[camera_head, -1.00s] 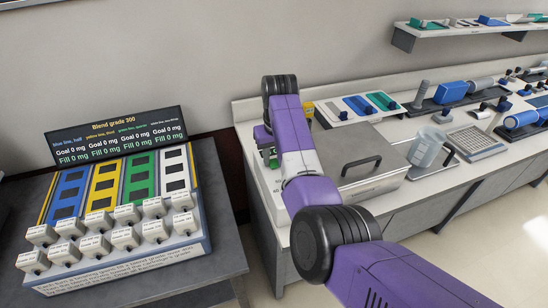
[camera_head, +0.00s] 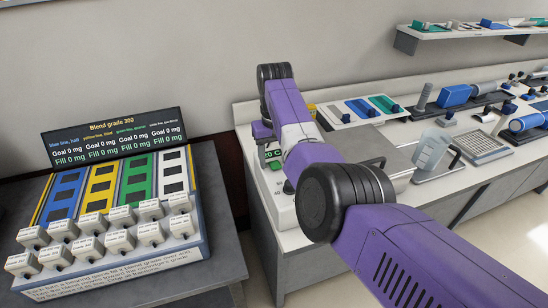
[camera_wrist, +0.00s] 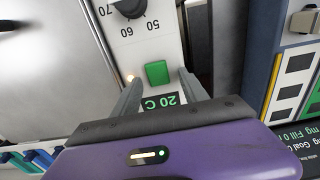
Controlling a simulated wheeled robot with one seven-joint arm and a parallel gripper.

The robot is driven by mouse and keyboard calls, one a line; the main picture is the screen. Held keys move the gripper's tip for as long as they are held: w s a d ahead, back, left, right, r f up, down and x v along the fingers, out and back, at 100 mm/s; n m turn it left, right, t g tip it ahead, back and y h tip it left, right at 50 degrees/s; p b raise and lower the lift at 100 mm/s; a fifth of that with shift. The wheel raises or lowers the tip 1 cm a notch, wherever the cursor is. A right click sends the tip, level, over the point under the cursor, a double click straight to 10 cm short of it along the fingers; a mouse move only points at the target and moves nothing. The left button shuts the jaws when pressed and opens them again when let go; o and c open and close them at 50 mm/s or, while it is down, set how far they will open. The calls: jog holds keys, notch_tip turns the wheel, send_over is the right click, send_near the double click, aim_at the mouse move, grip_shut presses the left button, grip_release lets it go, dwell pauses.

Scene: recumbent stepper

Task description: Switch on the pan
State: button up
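The pan is a steel-lidded unit (camera_head: 362,148) on the bench, with a white control panel (camera_head: 283,205) on its left side. In the wrist view the panel shows a green square button (camera_wrist: 157,72), a green-lit display reading 20 C (camera_wrist: 160,101) and a black dial (camera_wrist: 129,8) marked 50, 60, 70. A small bright spot (camera_wrist: 130,78) glows beside the button. My gripper (camera_wrist: 160,84) is open and empty over the panel, its fingers on either side of the button and display. I cannot tell whether a finger touches the panel.
A blend-grade station (camera_head: 110,215) with coloured lanes and several white labelled blocks stands at left, across a gap. A clear beaker (camera_head: 431,150) and a grid tray (camera_head: 480,143) sit right of the pan.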

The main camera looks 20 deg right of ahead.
aim_at(274, 164)
notch_tip(274, 164, up, 8)
jog(key=b, duration=0.1)
dwell(0.6)
jog(key=shift+s+f, duration=0.1)
jog(key=shift+s, duration=0.05)
